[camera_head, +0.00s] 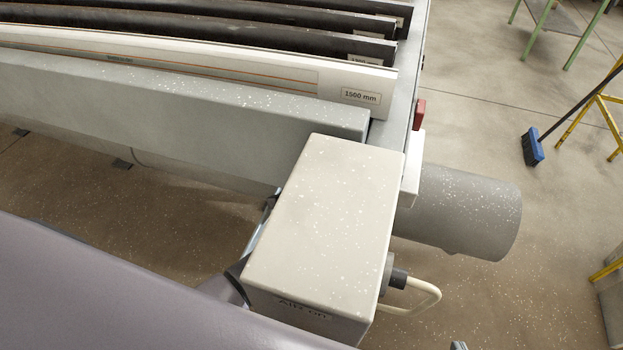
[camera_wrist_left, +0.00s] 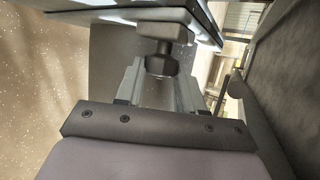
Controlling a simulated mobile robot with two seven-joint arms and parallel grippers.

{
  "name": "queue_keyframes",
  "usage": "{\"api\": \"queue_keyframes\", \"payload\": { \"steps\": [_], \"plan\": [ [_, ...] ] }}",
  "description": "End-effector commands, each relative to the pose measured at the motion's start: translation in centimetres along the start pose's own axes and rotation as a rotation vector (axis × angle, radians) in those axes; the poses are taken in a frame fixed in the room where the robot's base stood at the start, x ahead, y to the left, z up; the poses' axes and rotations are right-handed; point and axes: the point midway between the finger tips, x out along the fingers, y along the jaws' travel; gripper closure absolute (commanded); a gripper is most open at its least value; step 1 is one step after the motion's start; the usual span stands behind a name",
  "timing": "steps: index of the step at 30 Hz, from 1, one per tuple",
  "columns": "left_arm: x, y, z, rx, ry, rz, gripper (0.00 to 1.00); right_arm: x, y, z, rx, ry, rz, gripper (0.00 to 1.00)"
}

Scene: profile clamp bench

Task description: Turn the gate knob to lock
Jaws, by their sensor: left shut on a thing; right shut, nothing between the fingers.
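A dark round knob (camera_wrist_left: 160,64) on a blocky mount shows in the left wrist view. My left gripper (camera_wrist_left: 158,86) has a finger on each side of the knob and is shut on it. In the head view my left arm comes in from the lower left, and its gripper is mostly hidden behind the pale box (camera_head: 325,225) at the bench end. The knob is hidden in that view, and I cannot read its turn position. Only a small grey tip of my right gripper (camera_head: 459,345) shows at the bottom edge, apart from the box; it is shut and empty.
The box front reads "AIR ON", and a cable loop (camera_head: 425,298) leaves its right side. A grey cylinder (camera_head: 460,212) sticks out right of the bench. A long grey beam (camera_head: 180,115) and a strip marked "1500 mm" (camera_head: 360,96) lie behind. A blue broom (camera_head: 532,147) stands on open floor.

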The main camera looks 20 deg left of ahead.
Motion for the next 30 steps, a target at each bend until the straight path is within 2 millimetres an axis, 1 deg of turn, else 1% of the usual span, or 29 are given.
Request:
{"api": "queue_keyframes", "payload": {
  "steps": [9, 10, 12, 30],
  "plan": [
    [0.01, 0.09, -0.02, 0.000, 0.000, 0.003, 0.93, -0.03, -0.02, -0.01, -0.004, 0.000, -0.002, 1.00],
    [0.01, 0.09, -0.01, 0.000, 0.000, 0.003, 0.56, -0.03, -0.02, -0.02, -0.004, 0.000, -0.002, 1.00],
    [0.01, 0.08, -0.01, 0.000, 0.000, 0.002, 0.38, -0.03, -0.01, -0.03, -0.005, 0.000, -0.003, 1.00],
    [-0.07, -0.36, 0.27, 0.000, 0.000, 0.001, 0.38, -0.33, -0.04, -0.47, -0.005, 0.001, -0.003, 1.00]
  ]
}}
